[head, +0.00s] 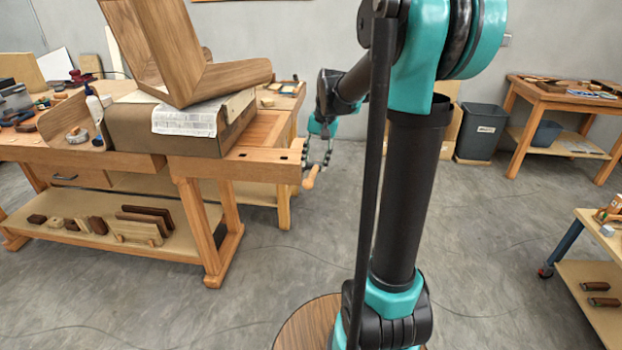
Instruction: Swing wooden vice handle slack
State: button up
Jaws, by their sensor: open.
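The wooden vice handle (311,177) sticks out at the right end of the workbench (235,170), tilted, with its upper end leaning right. My gripper (319,163) is at the bench's right end, just above and beside the handle, with its fingers pointing down. The fingers look apart. At this size I cannot tell whether a finger touches the handle. The vice screw behind the handle is mostly hidden.
A bent wooden lamination (170,50) rests on a box-like form (160,128) on the bench. A grey bin (482,132) and a side table (565,97) stand at the back right. A cart (590,275) is at right. The floor between is clear.

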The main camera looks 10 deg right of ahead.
aim_at(312, 174)
jog(key=f, duration=0.4)
jog(key=a+f, duration=0.1)
jog(key=f, duration=0.1)
jog(key=shift+w+a+f, duration=0.1)
jog(key=shift+w+f, duration=0.15)
jog(key=shift+f, duration=0.15)
jog(key=shift+c, duration=0.5)
grip_shut()
